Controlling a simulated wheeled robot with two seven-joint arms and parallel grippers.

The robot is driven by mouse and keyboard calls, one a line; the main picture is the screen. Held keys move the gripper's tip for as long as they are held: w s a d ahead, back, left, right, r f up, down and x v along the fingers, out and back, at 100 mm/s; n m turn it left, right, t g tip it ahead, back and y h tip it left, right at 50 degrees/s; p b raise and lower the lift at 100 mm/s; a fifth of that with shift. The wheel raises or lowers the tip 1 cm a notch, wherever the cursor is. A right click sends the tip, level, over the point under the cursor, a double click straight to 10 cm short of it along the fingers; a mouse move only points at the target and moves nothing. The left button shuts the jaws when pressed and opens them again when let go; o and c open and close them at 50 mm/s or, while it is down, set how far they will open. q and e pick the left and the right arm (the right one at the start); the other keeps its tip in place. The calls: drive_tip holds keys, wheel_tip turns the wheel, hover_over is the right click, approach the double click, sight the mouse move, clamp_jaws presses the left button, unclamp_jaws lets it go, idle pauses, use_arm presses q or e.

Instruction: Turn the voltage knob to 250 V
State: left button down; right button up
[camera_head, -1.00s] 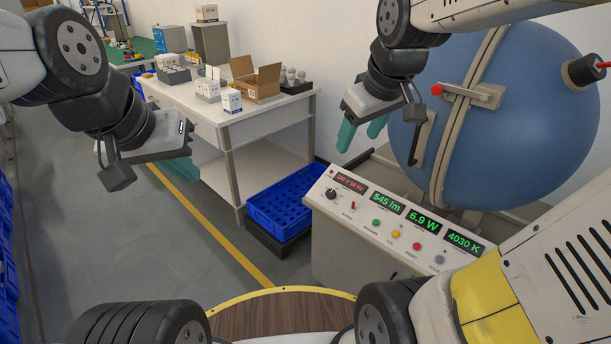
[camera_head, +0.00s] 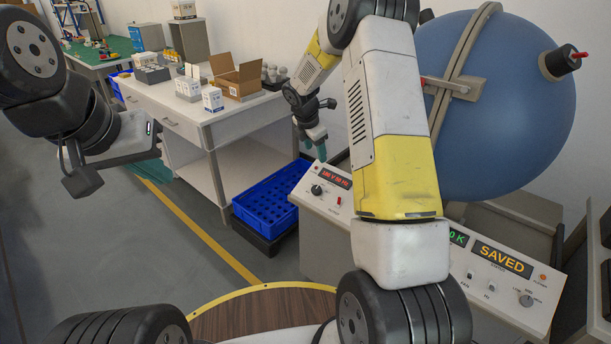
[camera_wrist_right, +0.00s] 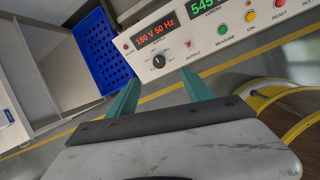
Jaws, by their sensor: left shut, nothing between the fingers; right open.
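The black voltage knob (camera_head: 317,190) sits on the sloped panel of the white console (camera_head: 320,255), left of a red output switch. It also shows in the right wrist view (camera_wrist_right: 158,61), its pointer mark too small to read surely. The red display (camera_wrist_right: 156,35) above it seems to read 180 V 50 Hz. My right gripper (camera_head: 318,152) is open and empty, its teal fingers apart from the knob. In the right wrist view the fingertips (camera_wrist_right: 160,90) point toward the knob's area. My left gripper (camera_head: 147,172) is shut and empty, far left of the console.
My right arm hides the middle of the console. Its right end has a SAVED display (camera_head: 502,258) and another knob (camera_head: 526,299). The blue sphere (camera_head: 495,110) stands behind. A blue crate (camera_head: 268,205) and a white table (camera_head: 215,118) with boxes are left of the console.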

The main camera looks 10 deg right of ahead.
sight(316, 188)
drive_tip(key=w+f+n, duration=0.2)
drive_tip(key=f, duration=0.5)
drive_tip(key=w+d+f+n, duration=0.1)
drive_tip(key=w+f+n, duration=0.1)
drive_tip(key=f, duration=0.5)
drive_tip(key=w+d+f+n, duration=0.1)
drive_tip(key=w+f+n, duration=0.1)
drive_tip(key=f, duration=0.5)
drive_tip(key=shift+w+f+h, duration=0.1)
drive_tip(key=shift+w+h, duration=0.1)
drive_tip(key=shift+h, duration=0.1)
drive_tip(key=shift+c, duration=0.2)
clamp_jaws()
